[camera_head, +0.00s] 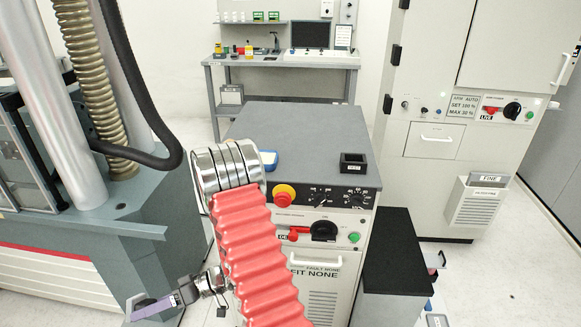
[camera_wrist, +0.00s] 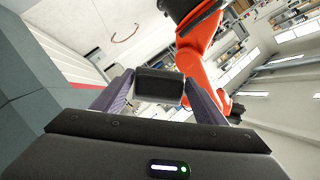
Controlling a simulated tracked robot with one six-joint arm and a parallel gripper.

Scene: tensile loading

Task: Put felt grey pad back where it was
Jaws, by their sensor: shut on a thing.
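My gripper (camera_wrist: 158,88) is shut on a small dark grey block, which looks like the felt grey pad (camera_wrist: 159,82). The pad sits between the two purple fingers, with a paler strip along its lower edge. In the head view my gripper (camera_head: 143,305) is low at the left of the red arm, beside the grey-green testing machine (camera_head: 140,225). There the pad is too small to tell from the fingers. The pad is held in the air, apart from any surface that I can make out.
A grey-topped cabinet (camera_head: 300,130) stands ahead, bearing a small black open box (camera_head: 354,163) and a blue-and-white item (camera_head: 269,160). A black-topped stand (camera_head: 394,255) is at its right. A workbench (camera_head: 300,62) is at the back.

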